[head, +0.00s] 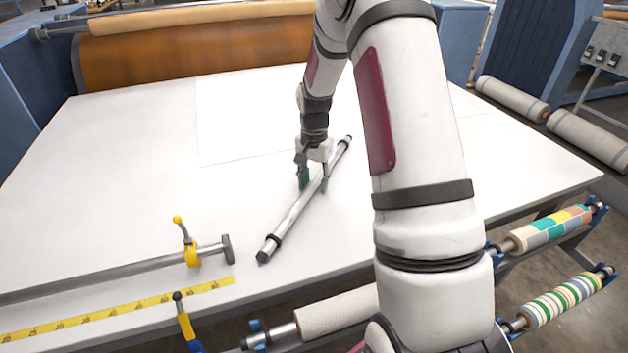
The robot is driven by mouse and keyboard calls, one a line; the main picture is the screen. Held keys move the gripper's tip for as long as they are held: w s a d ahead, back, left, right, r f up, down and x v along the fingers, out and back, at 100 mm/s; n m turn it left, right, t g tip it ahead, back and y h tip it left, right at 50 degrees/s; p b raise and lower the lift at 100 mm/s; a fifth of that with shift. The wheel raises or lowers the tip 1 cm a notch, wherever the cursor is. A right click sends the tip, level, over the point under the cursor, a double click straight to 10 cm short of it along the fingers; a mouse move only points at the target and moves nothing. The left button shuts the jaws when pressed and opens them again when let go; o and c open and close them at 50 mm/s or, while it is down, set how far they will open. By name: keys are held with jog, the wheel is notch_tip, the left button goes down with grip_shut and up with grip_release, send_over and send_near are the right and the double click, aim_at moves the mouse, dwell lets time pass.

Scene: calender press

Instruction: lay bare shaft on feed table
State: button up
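The bare shaft (292,215) is a silver metal rod with dark collars near its ends. It lies slanted on the white feed table (120,180), from the lower left to the upper right, and appears to rest on the surface. My gripper (313,188) points down over the shaft's upper half, with one finger on each side of it. The fingers look spread and at table height. Whether they touch the shaft cannot be made out.
A yellow-handled bar clamp (190,243) and a yellow measuring tape (130,307) lie at the table's left front. Patterned rolls (548,230) hang on a rack off the right front edge. An orange roller (190,55) stands at the back. The table's left middle is clear.

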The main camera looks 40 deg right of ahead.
aim_at(314, 182)
jog(key=s+a+r+n+t+b, duration=0.1)
jog(key=s+a+r, duration=0.15)
jog(key=r, duration=0.65)
jog(key=s+a+r+n+b, duration=0.1)
jog(key=a+r, duration=0.2)
jog(key=r, duration=0.7)
jog(key=s+a+r+n+t, duration=0.2)
jog(key=s+a+n, duration=0.3)
jog(key=s, duration=0.5)
jog(key=s+a+r+n+t, duration=0.2)
jog(key=s+a+r+n, duration=0.2)
jog(key=s+a, duration=0.5)
jog(key=shift+s+a+n, duration=0.15)
jog(key=shift+s+n, duration=0.45)
jog(key=shift+s, duration=0.45)
